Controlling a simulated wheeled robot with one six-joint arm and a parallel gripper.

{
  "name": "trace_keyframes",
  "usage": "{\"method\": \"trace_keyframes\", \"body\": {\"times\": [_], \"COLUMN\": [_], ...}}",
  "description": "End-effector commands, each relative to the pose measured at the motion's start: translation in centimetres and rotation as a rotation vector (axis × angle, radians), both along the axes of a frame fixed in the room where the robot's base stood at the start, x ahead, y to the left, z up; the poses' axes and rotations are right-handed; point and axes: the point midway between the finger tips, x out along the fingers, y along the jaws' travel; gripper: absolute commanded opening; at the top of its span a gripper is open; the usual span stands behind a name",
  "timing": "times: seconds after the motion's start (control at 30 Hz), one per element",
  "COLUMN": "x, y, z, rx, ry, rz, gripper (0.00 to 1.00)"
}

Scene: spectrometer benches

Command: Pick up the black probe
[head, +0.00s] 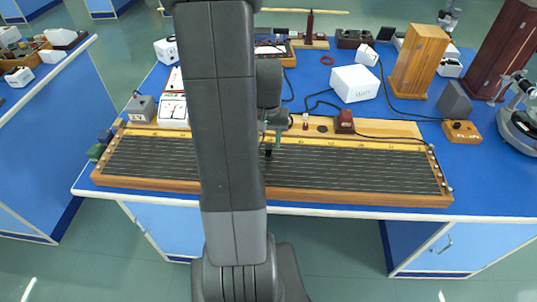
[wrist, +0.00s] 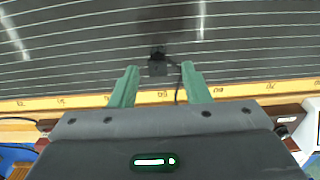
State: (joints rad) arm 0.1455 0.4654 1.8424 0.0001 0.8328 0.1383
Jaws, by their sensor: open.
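The black probe (wrist: 157,66) is a small dark block on the dark, wire-lined board, near the board's yellow scale edge. A thin black cable runs from it past the right finger. In the head view the probe (head: 268,153) shows as a small dark shape just below my gripper (head: 271,138). In the wrist view my gripper (wrist: 160,70) is open, with its two green fingers apart and the probe between and just beyond their tips. I cannot tell how high the fingertips are above the board. My arm hides part of the board in the head view.
The wooden-framed board (head: 350,194) lies along the front of the blue bench (head: 487,180). A dark red block (head: 345,121) stands on its back strip, right of my gripper. A white box (head: 355,83) and a wooden block (head: 420,60) stand behind. Black cables cross the bench.

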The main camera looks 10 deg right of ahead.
Motion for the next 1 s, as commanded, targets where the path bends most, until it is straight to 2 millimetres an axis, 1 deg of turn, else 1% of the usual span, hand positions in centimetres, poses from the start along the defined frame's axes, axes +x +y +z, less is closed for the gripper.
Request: {"method": "trace_keyframes", "body": {"times": [0.23,0.33,0.47,0.67,0.7,0.87,0.9,1.0], "x": [0.3,0.3,0.3,0.3,0.3,0.3,0.3,0.3], "y": [-0.4,-0.4,-0.4,-0.4,-0.4,-0.4,-0.4,-0.4], "z": [-3.1,-4.1,-4.6,-4.6,-4.6,-4.6,-4.6,-4.6], "rx": [0.000,0.001,0.000,0.000,0.000,0.000,0.000,0.000], "ry": [0.005,0.004,0.001,0.001,0.001,0.001,0.001,0.000], "rz": [-0.001,0.000,0.000,0.000,0.000,0.000,0.000,0.000], "gripper": [0.43,0.43,0.43,0.43,0.35,0.03,0.00,0.00]}}
